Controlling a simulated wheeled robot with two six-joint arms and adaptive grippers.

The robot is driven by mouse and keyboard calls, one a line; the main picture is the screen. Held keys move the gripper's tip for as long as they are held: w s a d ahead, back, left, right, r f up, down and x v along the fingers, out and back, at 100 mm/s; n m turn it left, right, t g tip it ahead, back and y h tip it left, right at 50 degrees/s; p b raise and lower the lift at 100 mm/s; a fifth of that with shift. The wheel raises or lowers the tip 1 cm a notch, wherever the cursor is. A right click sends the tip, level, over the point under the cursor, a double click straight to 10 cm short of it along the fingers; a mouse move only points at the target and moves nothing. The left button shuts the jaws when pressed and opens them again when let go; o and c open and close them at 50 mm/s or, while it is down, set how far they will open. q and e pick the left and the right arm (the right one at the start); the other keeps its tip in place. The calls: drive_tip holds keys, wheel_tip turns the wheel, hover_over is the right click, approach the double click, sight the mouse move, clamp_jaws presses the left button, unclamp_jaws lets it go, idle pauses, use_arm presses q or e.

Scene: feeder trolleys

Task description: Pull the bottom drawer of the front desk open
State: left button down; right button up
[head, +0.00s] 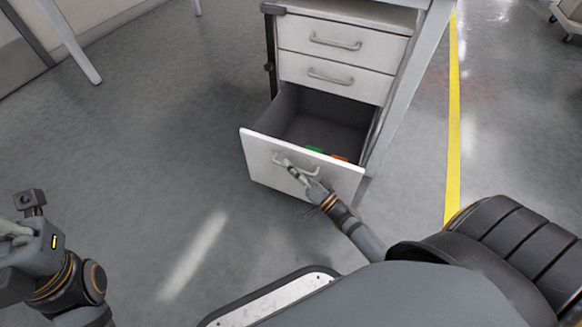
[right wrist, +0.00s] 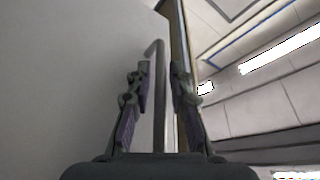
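The desk's bottom drawer (head: 300,180) stands pulled well out from the front desk (head: 341,57), its white front facing me. Its bar handle (head: 277,159) runs across the front. My right gripper (head: 289,167) is at this handle. In the right wrist view the handle bar (right wrist: 159,110) runs between the two fingers of my right gripper (right wrist: 160,85). A narrow gap shows on each side of the bar, so the fingers look partly open around it. My left gripper (head: 18,228) is at the far left, away from the desk; its fingertips are not clear.
Two upper drawers (head: 335,60) are closed. Green (head: 314,149) and orange (head: 340,157) items lie inside the open drawer. A desk leg (head: 405,85) stands close on the right. A yellow floor line (head: 453,120) runs beyond it. The floor left of the drawer is clear.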

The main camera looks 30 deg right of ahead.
drive_tip(key=v, duration=1.2)
